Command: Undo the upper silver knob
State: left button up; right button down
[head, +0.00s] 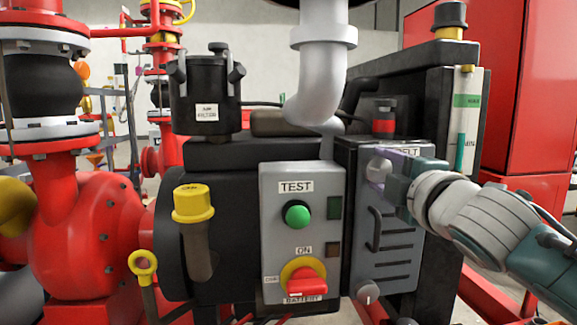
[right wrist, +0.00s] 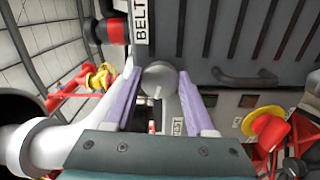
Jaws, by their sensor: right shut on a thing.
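The upper silver knob (head: 376,169) sits near the top of the grey belt guard panel (head: 386,268), below the BELT label. My right gripper (head: 386,166) reaches in from the right and is shut on this knob. In the right wrist view, the round knob (right wrist: 158,77) lies between the tips of the two purple fingers of my right gripper (right wrist: 160,82). A lower silver knob (head: 367,293) shows at the panel's bottom left corner. My left gripper is not in view.
Left of the panel stands a grey control box (head: 276,220) with a green TEST button (head: 297,214) and a red and yellow switch (head: 304,275). A dark handle (head: 376,230) is on the panel. A white pipe (head: 322,80) rises behind. A red cabinet (head: 523,90) stands right.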

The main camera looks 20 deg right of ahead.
jog(key=m+p, duration=0.1)
jog(key=m, duration=0.5)
jog(key=shift+m, duration=0.3)
jog(key=m+p, duration=0.1)
jog(key=m, duration=0.3)
jog(key=shift+p, duration=0.3)
jog(key=shift+a+f+m+p, duration=0.1)
jog(key=shift+m+p, duration=0.25)
jog(key=shift+m, duration=1.15)
jog(key=shift+c, duration=1.1)
grip_release()
jog(key=v, duration=1)
jog(key=shift+w, duration=0.1)
